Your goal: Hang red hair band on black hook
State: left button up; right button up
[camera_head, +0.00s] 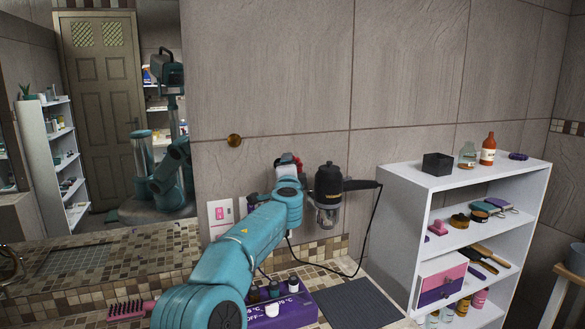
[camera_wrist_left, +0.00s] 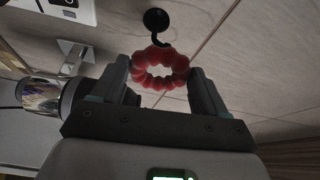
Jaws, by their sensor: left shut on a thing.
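The red hair band (camera_wrist_left: 161,83) is a beaded ring held between the two fingers of my left gripper (camera_wrist_left: 160,72) in the wrist view. The black hook (camera_wrist_left: 155,18) is on the wall directly above the ring in that picture, and its curved tip meets or overlaps the band's upper edge. I cannot tell whether the band is around the hook or only in front of it. In the head view my left gripper (camera_head: 287,166) is at the wall, with a bit of red band (camera_head: 297,160) showing; the hook is hidden there. My right gripper is not in view.
A black hair dryer (camera_head: 329,184) hangs on the wall close right of my gripper. A white shelf (camera_head: 400,190) stands right. A purple box (camera_head: 297,308) with bottles sits below.

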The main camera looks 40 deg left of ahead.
pick_arm(q)
jog(key=shift+w+a+r+p, duration=0.15)
jog(key=shift+w+a+p, duration=0.1)
jog(key=shift+a+p, duration=0.35)
jog(key=shift+w+a+r+p, duration=0.1)
jog(key=shift+w+a+p, duration=0.1)
jog(key=shift+a+p, duration=0.35)
jog(key=shift+w+a+f+p, duration=0.5)
jog(key=shift+a+f+p, duration=0.1)
jog(key=shift+a+f, duration=0.15)
jog(key=shift+w+a+f+p, duration=0.45)
jog(key=shift+a+f+p, duration=0.15)
jog(key=shift+a, duration=0.15)
jog(key=o, duration=1)
